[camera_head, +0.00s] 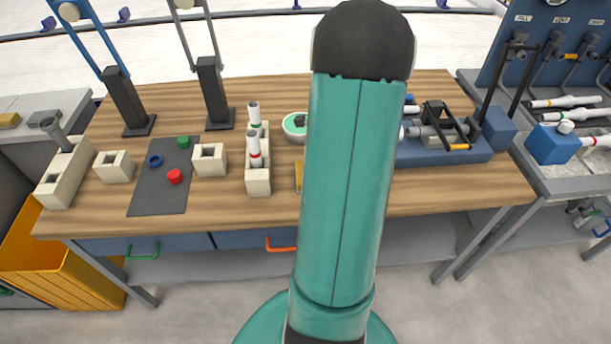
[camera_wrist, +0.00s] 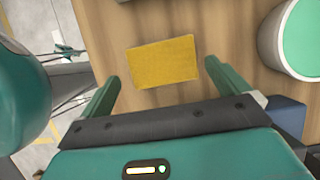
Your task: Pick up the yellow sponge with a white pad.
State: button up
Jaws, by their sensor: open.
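The yellow sponge (camera_wrist: 163,62) lies flat on the wooden table in the wrist view. Only its plain yellow upper face shows; no white pad is visible. A thin yellow strip that looks like it (camera_head: 299,175) shows beside my arm in the head view, the rest hidden by the arm. My gripper (camera_wrist: 162,71) is open and empty, with its green fingers spread to the left and right of the sponge's near part. The sponge looks slightly rotated against the fingers. I cannot tell the height of the fingertips above it. In the head view my arm hides the gripper.
A white round container with green inside (camera_wrist: 302,38) stands right of the sponge; it also shows in the head view (camera_head: 294,126). A pale block (camera_head: 258,183) holding pipes stands to the left. A blue fixture (camera_head: 440,150) is at right. Bare wood surrounds the sponge.

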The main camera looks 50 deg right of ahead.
jog(key=x, duration=0.4)
jog(key=shift+w+f, duration=0.2)
jog(key=shift+f, duration=0.05)
jog(key=c, duration=0.8)
jog(key=shift+r, duration=0.15)
jog(key=shift+r, duration=0.25)
notch_tip(320, 180, up, 2)
jog(key=shift+r, duration=0.1)
jog(key=s+a+r, duration=0.7)
jog(key=s+r, duration=0.3)
jog(key=s, duration=0.1)
jog(key=shift+s+a, duration=0.35)
jog(key=shift+a, duration=0.05)
